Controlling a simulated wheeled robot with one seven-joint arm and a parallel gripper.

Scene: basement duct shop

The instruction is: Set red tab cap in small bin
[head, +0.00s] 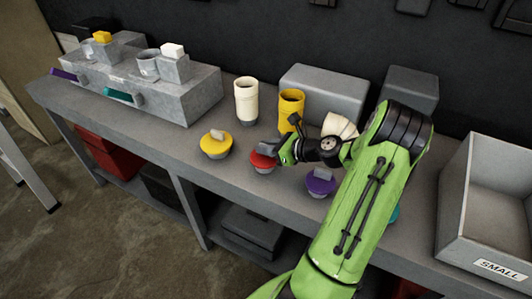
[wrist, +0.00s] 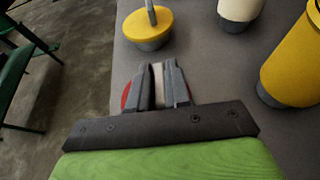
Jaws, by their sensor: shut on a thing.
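The red tab cap (head: 262,162) is on the grey bench, with a grey tab on its red top. My gripper (head: 283,151) is at the cap and shut on its tab. In the wrist view my gripper (wrist: 159,88) has its two fingers close around the pale tab, and the red tab cap (wrist: 127,96) shows partly at either side, mostly hidden by the fingers. The small bin (head: 462,200), a grey open box labelled SMALL, stands at the right end of the bench, apart from my gripper.
A yellow tab cap (head: 215,145) stands left of the red one and a purple tab cap (head: 320,183) right of it. A cream cylinder (head: 246,101) and a yellow cylinder (head: 291,108) stand behind. My arm crosses the bench before the bin.

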